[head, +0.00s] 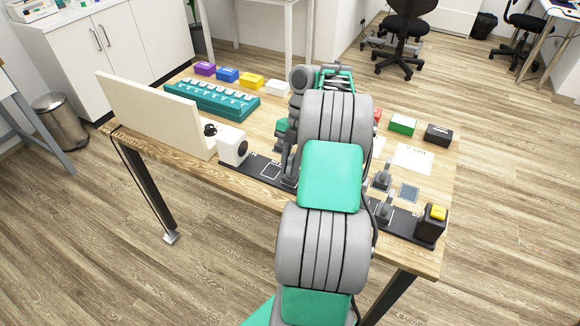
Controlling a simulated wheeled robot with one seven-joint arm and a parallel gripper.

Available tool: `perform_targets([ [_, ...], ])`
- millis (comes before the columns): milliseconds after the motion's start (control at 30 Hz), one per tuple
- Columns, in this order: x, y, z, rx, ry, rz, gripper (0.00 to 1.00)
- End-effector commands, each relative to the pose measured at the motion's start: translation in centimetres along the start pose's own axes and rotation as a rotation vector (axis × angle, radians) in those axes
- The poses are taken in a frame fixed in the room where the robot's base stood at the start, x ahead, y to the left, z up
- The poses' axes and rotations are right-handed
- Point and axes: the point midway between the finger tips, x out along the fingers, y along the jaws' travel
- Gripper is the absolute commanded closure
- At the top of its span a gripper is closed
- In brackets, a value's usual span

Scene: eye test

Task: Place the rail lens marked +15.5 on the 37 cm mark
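A teal rack (254,107) holding several small pale pieces stands at the back left of the table; their markings are too small to read, so I cannot tell which piece, if any, is the +15.5 lens. A long dark rail-like strip (262,180) runs along the front of the table, with its middle hidden behind my arm. Its scale and the 37 cm mark cannot be read. Grey upright holders (383,180) stand near its right part. My arm reaches over the table. My gripper's fingers are hidden or cannot be made out, so whether they hold anything is unclear.
A beige panel (150,115) and a white box (232,146) stand at the left.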

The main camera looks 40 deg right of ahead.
Motion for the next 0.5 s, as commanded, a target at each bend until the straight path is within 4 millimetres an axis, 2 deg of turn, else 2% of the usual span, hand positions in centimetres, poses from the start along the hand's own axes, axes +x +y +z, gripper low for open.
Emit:
perform_targets([
  [33,0.0,0.0,0.0,0.0,0.0,0.0,0.74],
  [133,0.0,0.0,0.0,0.0,0.0,0.0,0.66],
  [367,-0.1,0.0,0.0,0.0,0.0,0.0,0.66],
  [500,-1.4,0.0,-0.3,0.0,0.0,0.0,0.66],
])
